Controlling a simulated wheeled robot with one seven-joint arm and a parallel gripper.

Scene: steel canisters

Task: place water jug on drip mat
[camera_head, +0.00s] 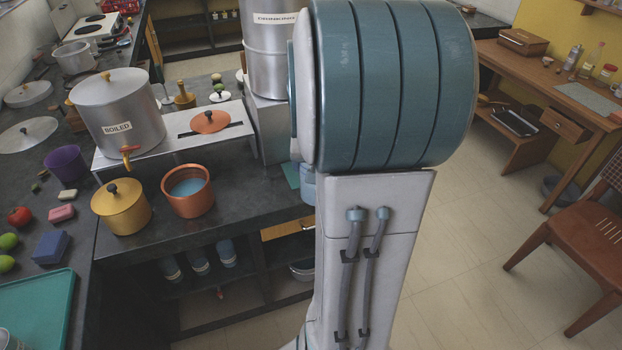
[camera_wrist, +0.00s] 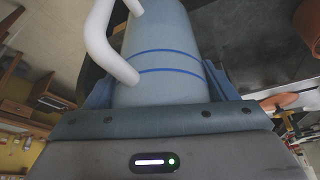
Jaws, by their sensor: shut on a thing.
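The water jug (camera_wrist: 165,65) is pale blue-grey with two blue stripes and a white handle on its left in the wrist view. My gripper (camera_wrist: 160,92) is shut on the jug, with a blue finger on each side. In the head view a small light-blue piece (camera_head: 308,183), which looks like part of the jug, shows beside my arm. A sliver of teal mat (camera_head: 291,174), probably the drip mat, lies on the dark counter next to it. My arm hides most of both. I cannot tell whether the jug touches the mat.
A steel canister marked BOILED (camera_head: 118,115) and another steel canister (camera_head: 268,60) stand on raised stands. A copper pot (camera_head: 187,198) and a yellow lidded pot (camera_head: 121,210) stand on the counter to the left. A wooden chair (camera_head: 575,225) stands right.

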